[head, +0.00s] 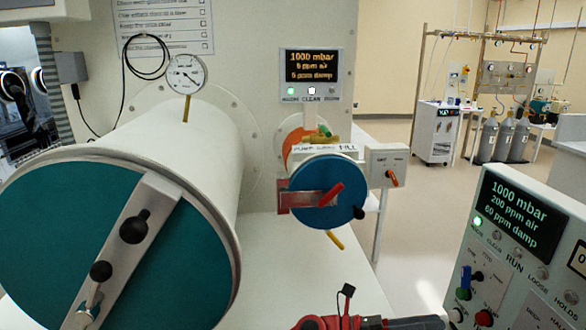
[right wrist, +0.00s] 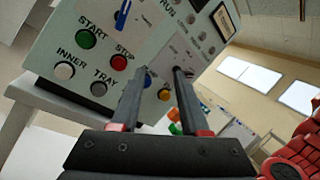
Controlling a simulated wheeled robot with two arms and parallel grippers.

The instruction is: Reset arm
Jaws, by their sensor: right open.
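My right gripper (right wrist: 162,74) is open in the right wrist view. Its two dark fingers stand apart with nothing between them. Beyond the fingers is a control panel (right wrist: 100,58) with START, STOP, INNER and TRAY buttons, seen tilted; the fingers cover part of it. I cannot tell whether they touch it. In the head view, red and black parts of my right arm show at the bottom edge, left of the control panel (head: 520,250) on the right. My left gripper is not in view.
A large teal-doored chamber (head: 60,240) fills the left. A small chamber with a blue door (head: 310,205) and red handle is in the middle, under a display (head: 311,65). A white surface (head: 270,265) lies below. Gas cylinders (head: 505,138) stand far back; floor between is open.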

